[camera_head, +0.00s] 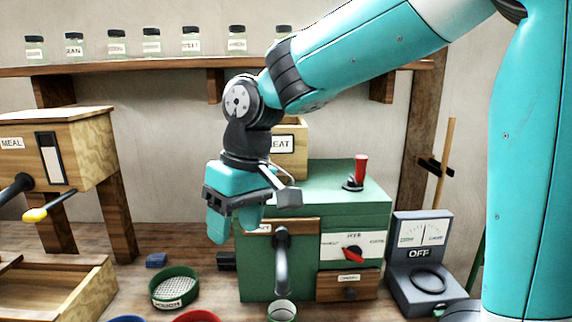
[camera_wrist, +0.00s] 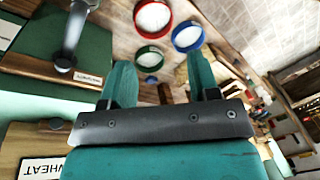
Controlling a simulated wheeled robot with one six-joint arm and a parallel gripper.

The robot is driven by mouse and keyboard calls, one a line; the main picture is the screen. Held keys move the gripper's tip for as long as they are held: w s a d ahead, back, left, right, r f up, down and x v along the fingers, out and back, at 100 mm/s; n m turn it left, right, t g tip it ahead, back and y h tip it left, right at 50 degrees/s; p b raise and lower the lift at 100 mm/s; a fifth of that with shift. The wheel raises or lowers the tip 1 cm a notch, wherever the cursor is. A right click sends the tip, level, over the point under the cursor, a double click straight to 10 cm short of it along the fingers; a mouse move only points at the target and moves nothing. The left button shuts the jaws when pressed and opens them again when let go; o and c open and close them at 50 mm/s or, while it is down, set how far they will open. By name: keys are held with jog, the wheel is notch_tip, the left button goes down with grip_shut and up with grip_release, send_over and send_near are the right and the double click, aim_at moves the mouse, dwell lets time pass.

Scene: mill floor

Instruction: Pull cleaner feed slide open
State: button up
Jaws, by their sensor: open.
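The green cleaner machine (camera_head: 340,205) stands on the bench, with a wooden hopper (camera_head: 293,160) on top whose label is partly covered. A wooden strip (camera_head: 303,226) with a small label crosses its front above a grey spout (camera_head: 282,262). I cannot tell for sure which part is the feed slide; my gripper and wrist hide some of the machine's left side. My gripper (camera_head: 235,228) is open and empty, pointing down at the machine's upper left. In the wrist view the open fingers (camera_wrist: 160,62) have nothing between them; the spout (camera_wrist: 66,50) is to their left.
A red-handled lever (camera_head: 360,170) stands on the machine; a dial (camera_head: 352,252) and small drawer (camera_head: 347,285) are on its front. A grey gauge box (camera_head: 418,257) stands right. A wooden meal bin (camera_head: 95,150) is left. A green sieve (camera_head: 174,290) sits on the bench.

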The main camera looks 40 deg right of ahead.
jog(key=w+d+r+m+h+p, duration=0.1)
jog(key=w+d+r+m+p, duration=0.45)
jog(key=w+d, duration=0.55)
jog(key=w+d+r+m+h+p, duration=0.1)
jog(key=w+d+r+m+p, duration=0.4)
jog(key=w+d, duration=0.55)
jog(key=shift+n+g, duration=0.25)
jog(key=shift+g, duration=0.05)
notch_tip(320, 180, down, 16)
jog(key=p, duration=0.3)
jog(key=shift+s+r, duration=0.1)
